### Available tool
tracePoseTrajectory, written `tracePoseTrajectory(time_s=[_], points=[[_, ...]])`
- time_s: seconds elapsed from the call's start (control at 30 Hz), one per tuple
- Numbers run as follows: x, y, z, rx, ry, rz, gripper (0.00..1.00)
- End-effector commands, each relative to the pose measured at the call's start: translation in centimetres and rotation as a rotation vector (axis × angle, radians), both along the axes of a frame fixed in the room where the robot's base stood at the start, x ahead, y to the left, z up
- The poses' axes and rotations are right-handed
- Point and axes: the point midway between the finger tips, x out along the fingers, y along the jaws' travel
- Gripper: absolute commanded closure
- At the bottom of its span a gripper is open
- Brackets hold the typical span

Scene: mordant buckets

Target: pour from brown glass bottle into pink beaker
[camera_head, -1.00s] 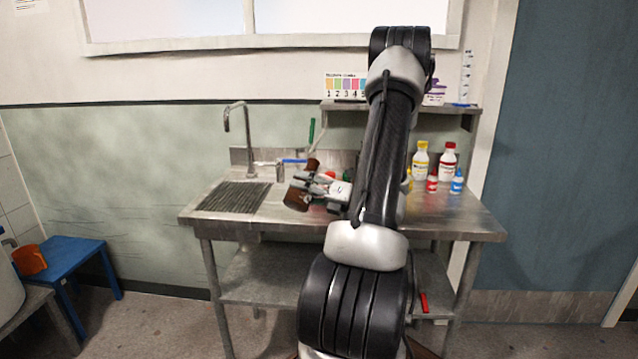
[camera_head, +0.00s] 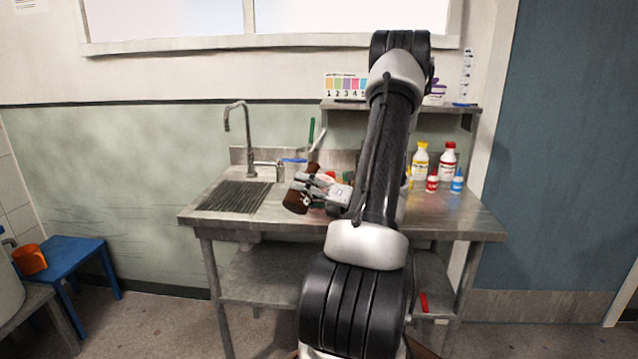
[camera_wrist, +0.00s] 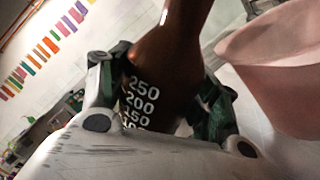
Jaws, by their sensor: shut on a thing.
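The brown glass bottle (camera_wrist: 158,70) is held between the fingers of my gripper (camera_wrist: 162,88). White volume marks show on its side in the wrist view. In the head view the bottle (camera_head: 296,202) is above the front of the steel table, its neck tilted up and to the right; my gripper (camera_head: 312,186) is shut around its middle. The pink beaker (camera_wrist: 275,75) is close on the right in the wrist view, beside the bottle, with its wide rim showing. I cannot make out the beaker in the head view, and no liquid is seen flowing.
The steel table (camera_head: 460,218) has a drainer (camera_head: 235,197) and tap (camera_head: 240,125) on the left. A yellow-labelled bottle (camera_head: 420,162), a red-capped bottle (camera_head: 447,163) and small red (camera_head: 432,184) and blue (camera_head: 457,182) bottles stand on the right. My arm hides the table's middle.

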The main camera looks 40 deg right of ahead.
Motion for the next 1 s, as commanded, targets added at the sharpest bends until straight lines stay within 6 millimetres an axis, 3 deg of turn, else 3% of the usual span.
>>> tracePoseTrajectory(time_s=[1.0], points=[[-0.06,0.17,-0.06,0.056,0.020,0.000,0.77]])
